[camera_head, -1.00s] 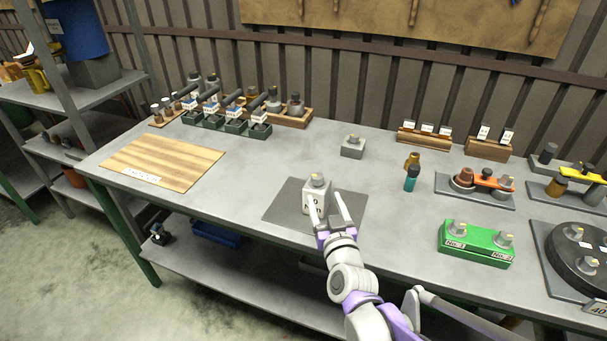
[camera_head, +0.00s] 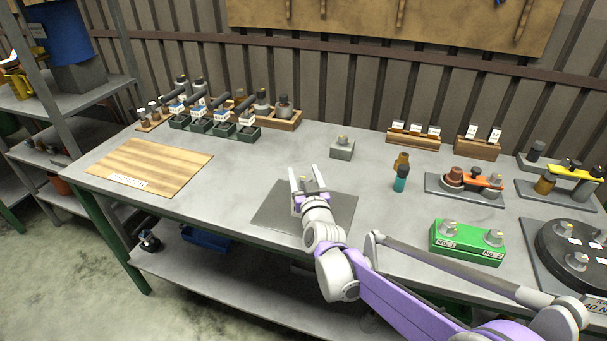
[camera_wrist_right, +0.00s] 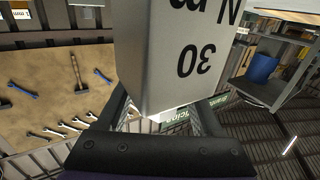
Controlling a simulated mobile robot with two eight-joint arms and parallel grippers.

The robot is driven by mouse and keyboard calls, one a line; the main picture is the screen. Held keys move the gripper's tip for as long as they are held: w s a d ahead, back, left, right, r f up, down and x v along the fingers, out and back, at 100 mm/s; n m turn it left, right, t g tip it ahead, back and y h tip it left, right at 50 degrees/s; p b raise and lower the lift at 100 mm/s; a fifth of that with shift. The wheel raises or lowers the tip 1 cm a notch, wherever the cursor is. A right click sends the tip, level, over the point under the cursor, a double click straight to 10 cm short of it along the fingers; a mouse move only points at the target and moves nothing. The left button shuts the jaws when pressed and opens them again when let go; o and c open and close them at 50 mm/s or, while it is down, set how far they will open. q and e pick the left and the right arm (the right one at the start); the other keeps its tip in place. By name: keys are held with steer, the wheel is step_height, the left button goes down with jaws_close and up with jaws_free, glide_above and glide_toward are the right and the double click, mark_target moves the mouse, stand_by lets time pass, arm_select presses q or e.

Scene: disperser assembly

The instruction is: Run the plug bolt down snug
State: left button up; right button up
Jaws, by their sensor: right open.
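A pale grey block marked "30 Nm" stands on the dark mat (camera_head: 338,214). In the head view the block (camera_head: 311,186) is mostly hidden by my right gripper, with only part of its top showing. In the right wrist view the block (camera_wrist_right: 178,60) fills the upper middle, its print upside down. My right gripper (camera_head: 305,175) is open, with its fingers on either side of the block in the head view. The fingers also show in the right wrist view (camera_wrist_right: 165,112); I cannot tell whether they touch the block. My left gripper is out of view.
A small grey block (camera_head: 342,149) with a brass-coloured bolt stands behind the mat. A wooden board (camera_head: 150,167) lies at left. Bare table surrounds the mat.

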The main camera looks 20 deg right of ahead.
steer(key=shift+w, duration=0.1)
jaws_close()
stand_by(0.3)
steer(key=shift+h, duration=0.3)
